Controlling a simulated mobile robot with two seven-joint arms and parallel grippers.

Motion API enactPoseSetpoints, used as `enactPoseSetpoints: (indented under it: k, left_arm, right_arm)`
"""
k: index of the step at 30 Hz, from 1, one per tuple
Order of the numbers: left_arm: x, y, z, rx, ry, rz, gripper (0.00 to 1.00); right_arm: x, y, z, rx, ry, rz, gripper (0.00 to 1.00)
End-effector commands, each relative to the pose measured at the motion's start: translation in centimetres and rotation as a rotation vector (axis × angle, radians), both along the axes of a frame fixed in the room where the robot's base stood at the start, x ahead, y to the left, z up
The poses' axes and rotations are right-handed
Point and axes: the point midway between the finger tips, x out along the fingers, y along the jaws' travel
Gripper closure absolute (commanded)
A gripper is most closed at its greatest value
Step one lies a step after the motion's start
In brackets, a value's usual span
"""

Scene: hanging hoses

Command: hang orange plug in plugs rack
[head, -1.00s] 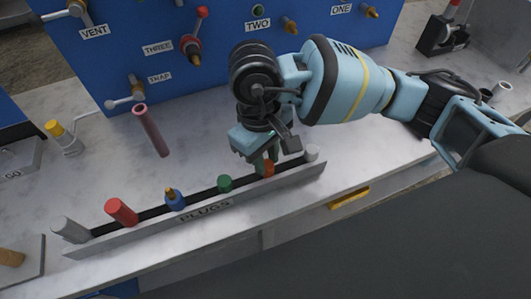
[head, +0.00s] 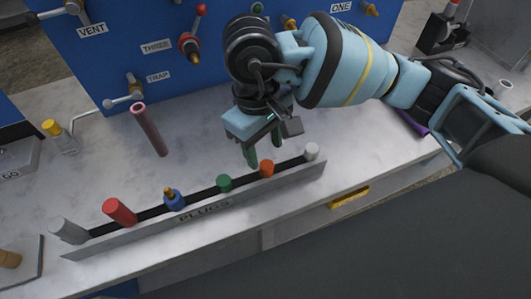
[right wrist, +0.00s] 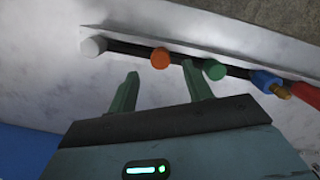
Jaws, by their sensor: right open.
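The orange plug (head: 267,168) sits in the plugs rack (head: 205,213), between the green plug (head: 224,183) and the white plug (head: 312,150). My right gripper (head: 264,155) is open and empty, with its green fingers just behind and above the rack near the orange plug. In the right wrist view the orange plug (right wrist: 160,58) shows beyond and between the two fingertips (right wrist: 160,68), apart from them. The green plug (right wrist: 214,69) is beside the right-hand finger. My left gripper is not in view.
The rack also holds a blue plug (head: 174,199), a red plug (head: 120,212) and a grey plug (head: 69,231). A blue panel (head: 110,60) with valves closes the back.

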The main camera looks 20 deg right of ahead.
Motion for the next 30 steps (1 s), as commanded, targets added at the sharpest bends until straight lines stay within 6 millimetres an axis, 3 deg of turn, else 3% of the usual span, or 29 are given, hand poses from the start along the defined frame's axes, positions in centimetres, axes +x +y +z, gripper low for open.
enactPoseSetpoints:
  k: [4, 10, 30]
  left_arm:
    - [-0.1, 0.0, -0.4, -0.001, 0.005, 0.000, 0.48]
    - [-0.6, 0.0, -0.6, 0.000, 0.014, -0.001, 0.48]
    - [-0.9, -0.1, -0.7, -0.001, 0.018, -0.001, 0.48]
  right_arm:
    - [0.3, 0.2, 2.4, 0.002, -0.003, 0.002, 0.50]
    - [0.4, 0.3, 4.1, 0.000, 0.000, 0.000, 0.50]
    - [0.5, 0.3, 4.4, 0.001, 0.001, 0.001, 0.50]
